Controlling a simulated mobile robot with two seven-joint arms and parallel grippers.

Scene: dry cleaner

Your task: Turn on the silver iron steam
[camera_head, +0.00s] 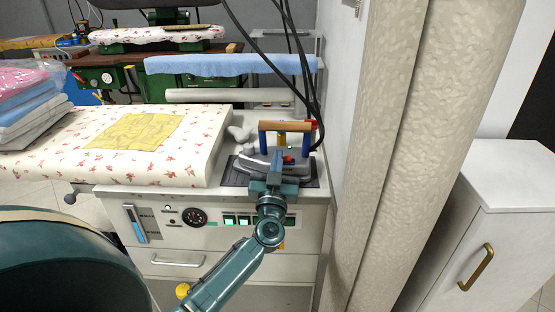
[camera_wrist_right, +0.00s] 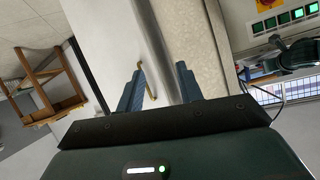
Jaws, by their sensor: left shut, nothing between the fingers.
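The silver iron (camera_head: 253,167) sits on a dark rest pad at the right end of the ironing station. Its wooden handle (camera_head: 286,127) stands on blue posts, with small red parts near the handle's right end and on the body. My left gripper (camera_head: 277,163) is shut and empty, reaching in front of the iron's body and below the handle. It hides part of the iron, and I cannot tell whether it touches it. My right gripper (camera_wrist_right: 160,86) is open and empty in the right wrist view, away from the iron.
A padded floral board (camera_head: 190,165) with a yellow cloth (camera_head: 135,131) lies left of the iron. Black cables (camera_head: 308,75) hang over the iron. The station's front panel (camera_head: 210,240) has a gauge and green switches. A wall column (camera_head: 400,120) stands close on the right.

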